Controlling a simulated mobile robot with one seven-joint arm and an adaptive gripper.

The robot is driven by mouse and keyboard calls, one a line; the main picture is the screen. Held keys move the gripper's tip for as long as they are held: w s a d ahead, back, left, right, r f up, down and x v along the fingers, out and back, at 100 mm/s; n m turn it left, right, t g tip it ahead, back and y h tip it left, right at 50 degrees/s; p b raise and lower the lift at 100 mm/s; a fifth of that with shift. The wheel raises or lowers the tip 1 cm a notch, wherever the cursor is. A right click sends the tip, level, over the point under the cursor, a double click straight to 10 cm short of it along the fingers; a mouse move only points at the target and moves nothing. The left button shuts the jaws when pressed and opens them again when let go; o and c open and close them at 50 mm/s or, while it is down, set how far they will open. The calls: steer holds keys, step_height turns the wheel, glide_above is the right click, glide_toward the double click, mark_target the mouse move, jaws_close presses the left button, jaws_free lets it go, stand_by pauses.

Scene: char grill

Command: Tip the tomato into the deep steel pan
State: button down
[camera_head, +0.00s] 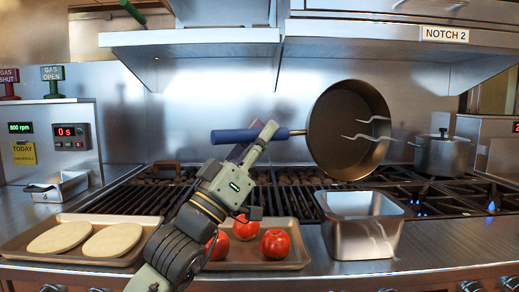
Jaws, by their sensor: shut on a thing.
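My gripper (258,140) is shut on the blue handle of a round frying pan (345,125) and holds it in the air above the grill. The frying pan is tilted steeply, its dark brownish inside facing me. Pale wisps show at its right side; I see no tomato piece in it. The deep steel pan (360,243), rectangular and open-topped, stands below it on the front counter, slightly right; its floor is hidden. Red tomatoes (276,244) sit on a tray (262,266) left of the deep pan, partly behind my arm.
A tray (20,243) with two flat pale rounds (112,240) lies at front left. The char grill (290,195) runs behind. A lidded pot (441,153) stands at back right near burners with blue flames. A hood (400,40) overhangs above. A small steel container (58,188) is at left.

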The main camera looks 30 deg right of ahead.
steer(key=shift+s+a+f+m+g+h+b, duration=0.15)
steer(key=shift+s+m+g+b, duration=0.25)
steer(key=shift+m+g+b, duration=0.5)
steer(key=shift+s+a+m+g+h+b, duration=0.1)
steer(key=shift+s+m+g+h+b, duration=0.15)
steer(key=shift+s+m+g+b, duration=0.6)
steer(key=shift+a+f+m+g+h+b, duration=0.15)
steer(key=shift+m+g+b, duration=0.4)
steer(key=shift+m+g, duration=0.7)
steer(key=shift+r, duration=0.1)
